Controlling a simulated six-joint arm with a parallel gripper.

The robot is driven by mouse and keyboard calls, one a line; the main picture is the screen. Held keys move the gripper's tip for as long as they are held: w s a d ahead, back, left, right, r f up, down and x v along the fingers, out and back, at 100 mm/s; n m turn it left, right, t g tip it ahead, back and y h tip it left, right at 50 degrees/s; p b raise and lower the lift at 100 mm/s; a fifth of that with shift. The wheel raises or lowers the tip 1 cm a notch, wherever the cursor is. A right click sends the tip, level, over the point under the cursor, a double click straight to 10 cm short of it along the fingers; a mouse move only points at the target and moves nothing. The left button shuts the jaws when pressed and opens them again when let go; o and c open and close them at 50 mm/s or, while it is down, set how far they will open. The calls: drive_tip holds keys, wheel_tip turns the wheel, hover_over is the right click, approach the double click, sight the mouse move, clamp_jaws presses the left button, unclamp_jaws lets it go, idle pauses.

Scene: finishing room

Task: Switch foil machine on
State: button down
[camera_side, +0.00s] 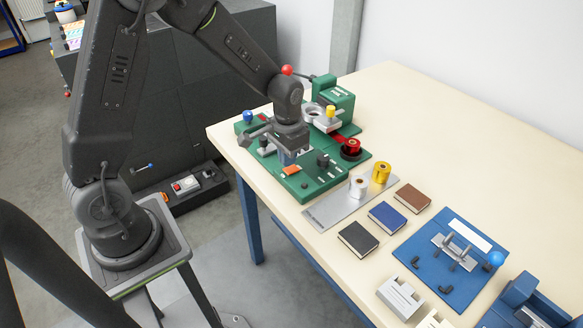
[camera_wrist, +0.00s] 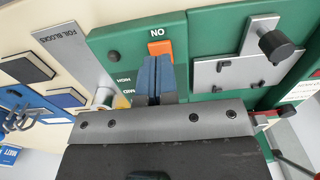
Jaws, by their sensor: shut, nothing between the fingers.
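The green foil machine (camera_side: 322,186) stands near the table's left edge; its green panel also fills much of the wrist view (camera_wrist: 200,25). An orange switch (camera_side: 291,170) sits on its base. In the wrist view the orange switch (camera_wrist: 161,48) lies just beyond my fingertips, beside an upside-down "ON" label (camera_wrist: 157,32). My gripper (camera_side: 288,158) points down over the base, close to the switch. In the wrist view its blue fingers (camera_wrist: 153,60) are shut together and empty. They hide part of the switch; I cannot tell whether they touch it. Whether the switch is pressed is unclear.
Red foil roll (camera_side: 353,147), gold roll (camera_side: 381,172) and white roll (camera_side: 358,185) stand to the right. Black, blue and brown blocks (camera_side: 387,217) lie before a blue fixture (camera_side: 450,262). A dark knob (camera_wrist: 275,46) on a grey plate stands right of my fingers.

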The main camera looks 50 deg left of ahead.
sight(287, 170)
drive_tip(key=shift+f, duration=1.25)
idle(1.1)
drive_tip(key=shift+r, duration=3.5)
drive_tip(key=shift+r, duration=0.1)
drive_tip(key=s+d+r+t, duration=0.2)
drive_tip(key=s+r, duration=0.5)
drive_tip(key=s, duration=0.2)
drive_tip(key=s+d+r+t, duration=0.3)
drive_tip(key=s+r, duration=0.5)
drive_tip(key=s, duration=0.1)
drive_tip(key=shift+t, duration=0.3)
